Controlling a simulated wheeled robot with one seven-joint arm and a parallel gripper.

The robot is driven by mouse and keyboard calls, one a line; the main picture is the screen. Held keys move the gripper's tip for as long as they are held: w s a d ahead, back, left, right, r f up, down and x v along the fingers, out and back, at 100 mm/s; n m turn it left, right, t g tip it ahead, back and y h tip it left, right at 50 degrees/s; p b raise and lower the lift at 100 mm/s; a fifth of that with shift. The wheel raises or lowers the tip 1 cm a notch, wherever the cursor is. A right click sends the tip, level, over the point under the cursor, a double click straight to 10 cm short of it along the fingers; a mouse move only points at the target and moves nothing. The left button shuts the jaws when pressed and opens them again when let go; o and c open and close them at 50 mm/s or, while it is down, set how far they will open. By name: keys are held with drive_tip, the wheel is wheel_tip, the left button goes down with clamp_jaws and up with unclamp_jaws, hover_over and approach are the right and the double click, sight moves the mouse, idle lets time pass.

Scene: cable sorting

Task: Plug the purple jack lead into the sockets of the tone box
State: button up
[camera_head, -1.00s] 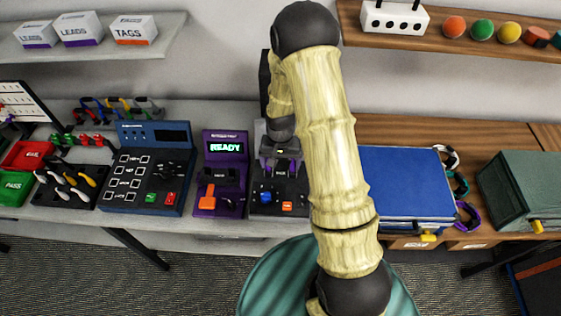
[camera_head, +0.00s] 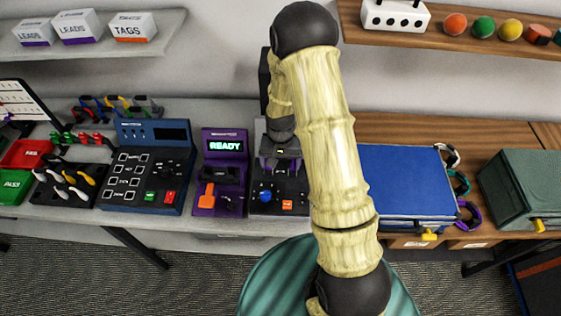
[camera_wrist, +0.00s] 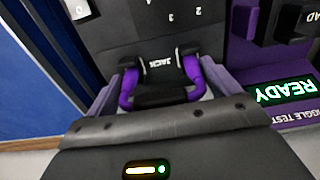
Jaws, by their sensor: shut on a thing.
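My gripper (camera_wrist: 160,95) is shut on the purple jack lead (camera_wrist: 127,88), around the black middle part of it. The lead's two purple ends bend away from the fingers into black plugs on either side of a JACK label. The plugs are at the face of the dark tone box (camera_wrist: 135,25), which bears small numbers; I cannot tell whether they are seated in its sockets. In the head view my gripper (camera_head: 280,163) is over the upper part of the tone box (camera_head: 262,208), and my arm hides its right side.
A purple tester (camera_head: 232,172) reading READY stands just left of the tone box. A dark blue panel box (camera_head: 128,165) is farther left. A blue case (camera_head: 405,180) and a green box (camera_head: 522,185) stand to the right. Shelves hang above.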

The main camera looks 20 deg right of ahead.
drive_tip(key=shift+f+b, duration=0.35)
drive_tip(key=shift+f, duration=0.1)
idle(0.6)
drive_tip(key=o, duration=0.8)
drive_tip(key=shift+c, duration=0.2)
drive_tip(key=shift+r+p, duration=2.85)
drive_tip(key=shift+r, duration=1.1)
drive_tip(key=shift+r, duration=0.15)
